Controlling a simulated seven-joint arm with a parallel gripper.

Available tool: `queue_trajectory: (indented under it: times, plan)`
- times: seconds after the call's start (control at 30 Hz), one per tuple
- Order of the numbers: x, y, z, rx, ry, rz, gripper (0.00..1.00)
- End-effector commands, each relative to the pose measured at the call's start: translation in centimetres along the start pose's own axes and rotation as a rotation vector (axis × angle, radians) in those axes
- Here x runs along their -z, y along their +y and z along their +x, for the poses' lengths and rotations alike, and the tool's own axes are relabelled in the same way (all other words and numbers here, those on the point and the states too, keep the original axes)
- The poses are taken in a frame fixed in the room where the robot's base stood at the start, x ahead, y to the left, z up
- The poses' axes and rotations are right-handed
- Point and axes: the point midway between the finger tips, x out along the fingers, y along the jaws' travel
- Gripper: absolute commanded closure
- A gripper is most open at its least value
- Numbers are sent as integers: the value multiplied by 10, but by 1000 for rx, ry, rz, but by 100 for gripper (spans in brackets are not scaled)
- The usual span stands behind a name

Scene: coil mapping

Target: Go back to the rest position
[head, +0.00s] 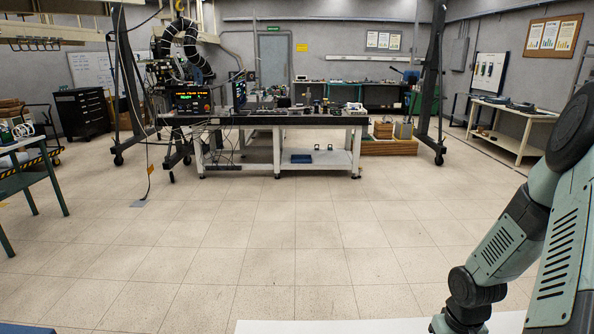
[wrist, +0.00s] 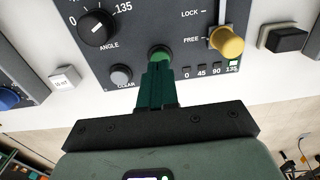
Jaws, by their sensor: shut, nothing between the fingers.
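In the wrist view, my gripper (wrist: 158,66) is shut and empty, its dark green fingers together. The fingertips are at a round green button (wrist: 159,54) on a dark control panel (wrist: 150,20). I cannot tell whether they touch it. The panel also has a black angle knob (wrist: 96,28), a grey clear button (wrist: 121,76) and a yellow-tipped lever (wrist: 227,42) by the word FREE.
A white button (wrist: 64,78) and a blue knob (wrist: 8,98) lie left of the panel, a black block (wrist: 286,39) right. In the head view, a workbench (head: 277,121) stands across a wide clear floor (head: 250,230). A white surface edge (head: 330,327) shows at the bottom.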

Motion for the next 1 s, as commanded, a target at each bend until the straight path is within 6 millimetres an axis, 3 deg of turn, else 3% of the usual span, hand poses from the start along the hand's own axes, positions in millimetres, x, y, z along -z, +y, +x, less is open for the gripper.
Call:
queue_trajectory:
  times: [0.43, 1.0]
  plan:
    - [0, 0, -42, 0, 2, 0, 100]
    - [0, -1, -46, -1, 0, 2, 100]
